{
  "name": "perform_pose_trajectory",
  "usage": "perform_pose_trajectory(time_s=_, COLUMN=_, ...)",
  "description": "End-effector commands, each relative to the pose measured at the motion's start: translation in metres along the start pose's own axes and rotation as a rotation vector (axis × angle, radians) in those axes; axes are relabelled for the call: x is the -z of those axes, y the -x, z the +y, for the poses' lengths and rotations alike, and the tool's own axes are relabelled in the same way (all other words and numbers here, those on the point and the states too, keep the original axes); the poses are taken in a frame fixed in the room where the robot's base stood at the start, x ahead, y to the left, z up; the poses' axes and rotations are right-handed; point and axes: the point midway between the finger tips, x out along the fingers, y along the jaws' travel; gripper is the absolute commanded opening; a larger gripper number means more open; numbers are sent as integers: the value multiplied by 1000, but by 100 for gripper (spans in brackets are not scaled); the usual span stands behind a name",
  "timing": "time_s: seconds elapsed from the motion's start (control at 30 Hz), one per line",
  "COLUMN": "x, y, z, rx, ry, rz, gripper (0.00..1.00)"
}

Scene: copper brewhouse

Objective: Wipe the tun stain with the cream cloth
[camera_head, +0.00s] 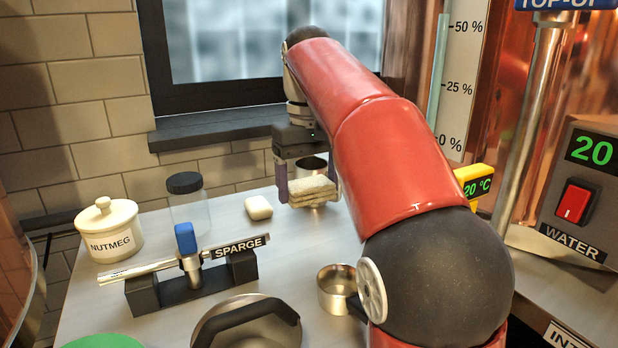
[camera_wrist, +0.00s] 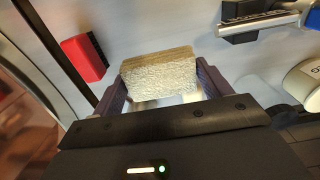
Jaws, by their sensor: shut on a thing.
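My gripper (camera_head: 308,181) is at the back of the metal worktop (camera_head: 290,245), below the window. It is shut on the cream cloth (camera_head: 314,193), a folded, layered pad held between the two fingers. In the wrist view the cloth (camera_wrist: 160,76) spans the gap between the fingertips. I cannot tell whether the cloth touches the worktop. No stain can be made out in either view. Copper vessel walls (camera_head: 495,75) show at the right, partly behind my arm; I cannot tell which vessel is the tun.
A metal cup (camera_head: 311,166) stands behind the cloth. A white soap-like block (camera_head: 258,208), clear jar (camera_head: 188,207), nutmeg pot (camera_head: 109,235) and sparge lever (camera_head: 215,253) are left of my gripper. A small pan (camera_head: 337,290) stands nearer. A red block (camera_wrist: 84,59) shows in the wrist view.

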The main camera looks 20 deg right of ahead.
Motion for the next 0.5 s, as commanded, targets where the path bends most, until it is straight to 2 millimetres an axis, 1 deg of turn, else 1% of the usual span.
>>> perform_pose_trajectory(time_s=0.03, x=0, y=-5, z=0, rx=0, ry=0, rz=-1, gripper=59)
perform_pose_trajectory(time_s=0.3, x=0, y=-21, z=0, rx=0, ry=0, rz=1, gripper=59)
perform_pose_trajectory(time_s=0.5, x=0, y=-26, z=0, rx=0, ry=0, rz=1, gripper=59)
